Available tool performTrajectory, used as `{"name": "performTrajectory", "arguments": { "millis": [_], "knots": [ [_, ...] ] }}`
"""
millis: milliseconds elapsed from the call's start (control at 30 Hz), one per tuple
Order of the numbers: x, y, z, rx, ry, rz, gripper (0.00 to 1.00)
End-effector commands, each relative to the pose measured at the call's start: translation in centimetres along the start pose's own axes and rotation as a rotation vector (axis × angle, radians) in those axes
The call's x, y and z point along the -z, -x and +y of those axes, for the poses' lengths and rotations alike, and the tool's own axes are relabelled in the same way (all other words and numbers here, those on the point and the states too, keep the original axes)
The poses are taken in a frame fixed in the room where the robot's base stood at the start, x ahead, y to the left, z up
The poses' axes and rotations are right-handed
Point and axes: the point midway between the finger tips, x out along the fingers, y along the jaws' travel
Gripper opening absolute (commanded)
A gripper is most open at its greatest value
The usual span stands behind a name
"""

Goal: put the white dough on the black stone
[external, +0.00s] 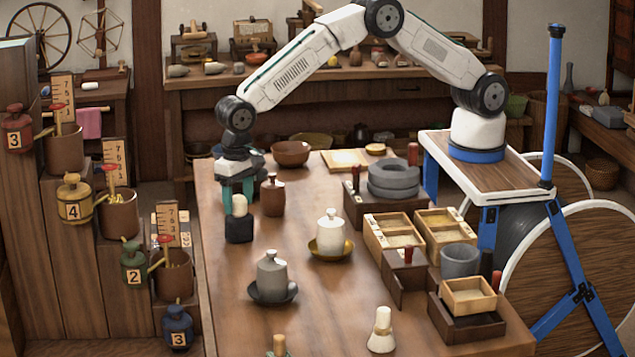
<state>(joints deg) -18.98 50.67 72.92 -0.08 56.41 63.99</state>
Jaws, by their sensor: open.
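A small pale, round-topped piece, which looks like the white dough (240,206), stands upright on a dark block, which looks like the black stone (239,229). Both are near the left edge of the wooden table. My gripper (238,188) points down just above the pale piece, with its teal fingers apart. The fingertips are close to the top of the pale piece. I cannot tell whether they touch it. Whether the pale piece rests on the block or sits partly in it is too small to tell.
A brown lidded jar (273,195) stands close to the right of the gripper, and a brown bowl (290,153) behind. Lidded jars on saucers, white (330,230) and grey (272,272), stand nearer. Wooden boxes (392,233) and a grey quern (393,180) fill the right side.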

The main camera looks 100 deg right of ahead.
Motion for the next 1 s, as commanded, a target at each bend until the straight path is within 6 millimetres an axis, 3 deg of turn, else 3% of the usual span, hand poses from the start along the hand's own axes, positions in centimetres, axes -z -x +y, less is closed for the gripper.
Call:
{"name": "performTrajectory", "arguments": {
  "millis": [167, 633, 800, 1000],
  "knots": [
    [0.0, 1.4, -0.1, 0.003, 0.000, 0.002, 0.57],
    [0.0, 10.6, 0.0, 0.002, 0.000, 0.001, 0.57],
    [0.0, 12.1, 0.0, 0.001, 0.000, 0.000, 0.57],
    [0.0, 12.3, 0.0, 0.000, 0.000, 0.000, 0.57]
  ]
}}
